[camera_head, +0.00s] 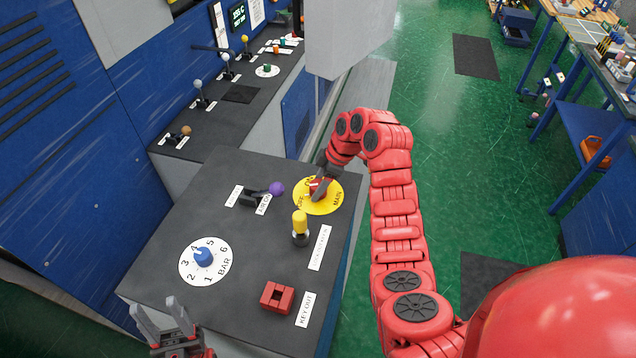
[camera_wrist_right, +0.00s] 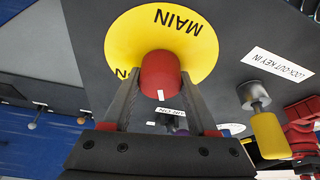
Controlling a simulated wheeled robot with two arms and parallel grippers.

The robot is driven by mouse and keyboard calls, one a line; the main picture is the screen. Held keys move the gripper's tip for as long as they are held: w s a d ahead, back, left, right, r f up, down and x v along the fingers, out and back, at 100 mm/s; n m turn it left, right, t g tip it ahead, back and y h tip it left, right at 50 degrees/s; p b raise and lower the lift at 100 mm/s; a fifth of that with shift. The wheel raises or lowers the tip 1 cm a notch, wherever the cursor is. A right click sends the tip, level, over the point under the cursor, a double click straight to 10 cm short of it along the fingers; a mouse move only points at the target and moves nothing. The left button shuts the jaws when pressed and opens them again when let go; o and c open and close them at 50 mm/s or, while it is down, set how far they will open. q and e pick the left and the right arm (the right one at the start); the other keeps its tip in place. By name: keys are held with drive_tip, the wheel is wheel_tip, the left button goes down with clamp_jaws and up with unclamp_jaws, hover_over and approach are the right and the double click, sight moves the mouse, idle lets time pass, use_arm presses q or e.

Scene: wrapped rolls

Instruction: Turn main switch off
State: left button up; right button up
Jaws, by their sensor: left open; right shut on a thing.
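The main switch is a red knob (camera_wrist_right: 160,75) on a round yellow plate (camera_head: 327,204) lettered MAIN, at the far right corner of the dark panel top. The plate also shows in the right wrist view (camera_wrist_right: 203,62). My right gripper (camera_head: 320,190) reaches down over the plate and is shut on the red knob. In the right wrist view its fingers (camera_wrist_right: 160,90) lie on either side of the knob. Part of the plate's lettering is hidden by the gripper. My left gripper (camera_head: 163,318) is open and empty at the near left edge of the panel.
Near the main switch are a purple-knobbed lever (camera_head: 276,188) and a yellow-topped key (camera_head: 300,226) beside a lockout label. A blue dial (camera_head: 203,257) marked BAR and a red block (camera_head: 277,297) stand nearer. A lower console (camera_head: 240,94) with several levers lies behind.

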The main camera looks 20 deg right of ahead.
drive_tip(key=shift+d+r+n+g+p, duration=0.15)
drive_tip(key=shift+n+g, duration=0.25)
drive_tip(key=shift+n, duration=0.65)
drive_tip(key=shift+a+f+n+g+p, duration=0.15)
drive_tip(key=shift+n+g, duration=0.25)
drive_tip(key=shift+n, duration=0.65)
drive_tip(key=shift+r, duration=0.1)
drive_tip(key=o, duration=1.4)
drive_tip(key=shift+d, duration=0.1)
